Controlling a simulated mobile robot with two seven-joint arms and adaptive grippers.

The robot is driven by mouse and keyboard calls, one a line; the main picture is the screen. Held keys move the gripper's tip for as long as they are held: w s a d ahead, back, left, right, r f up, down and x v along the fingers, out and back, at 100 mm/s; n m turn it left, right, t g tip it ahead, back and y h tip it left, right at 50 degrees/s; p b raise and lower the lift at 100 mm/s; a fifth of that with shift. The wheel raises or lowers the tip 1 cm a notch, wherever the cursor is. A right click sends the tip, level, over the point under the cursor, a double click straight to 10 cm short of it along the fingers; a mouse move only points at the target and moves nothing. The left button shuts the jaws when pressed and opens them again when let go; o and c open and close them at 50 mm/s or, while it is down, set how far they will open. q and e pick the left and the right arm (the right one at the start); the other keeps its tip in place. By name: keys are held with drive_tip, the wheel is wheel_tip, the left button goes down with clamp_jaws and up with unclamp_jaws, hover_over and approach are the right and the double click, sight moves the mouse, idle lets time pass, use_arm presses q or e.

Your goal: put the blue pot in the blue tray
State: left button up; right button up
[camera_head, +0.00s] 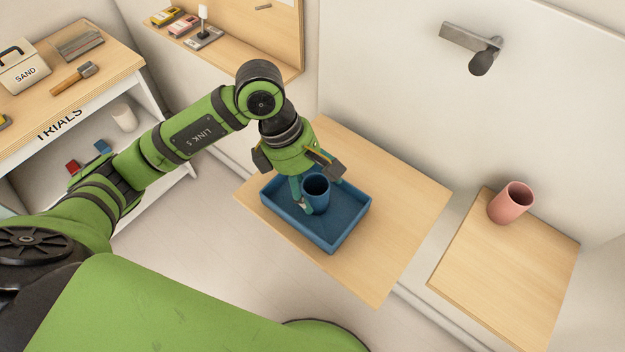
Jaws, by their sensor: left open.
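The tray rests on a light wooden shelf. My left gripper (318,188) is over the tray with its fingers around the pot's sides. It is open, and the pot's rim and front show between the fingers. I cannot tell whether a finger touches the pot. The gripper's body hides part of the tray's far edge. My right gripper is not in view.
A pink pot (510,204) stands on a separate wooden shelf (495,270) at the right. Bare wood (400,200) lies right of the tray. A door handle (475,45) is on the wall behind. A shelf unit with tools (75,78) stands at the left.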

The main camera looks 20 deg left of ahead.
use_arm(q)
drive_tip(key=shift+r+p, duration=0.25)
drive_tip(key=shift+p, duration=0.05)
drive_tip(key=b+v, duration=0.3)
drive_tip(key=v, duration=0.9)
drive_tip(key=shift+f, duration=0.15)
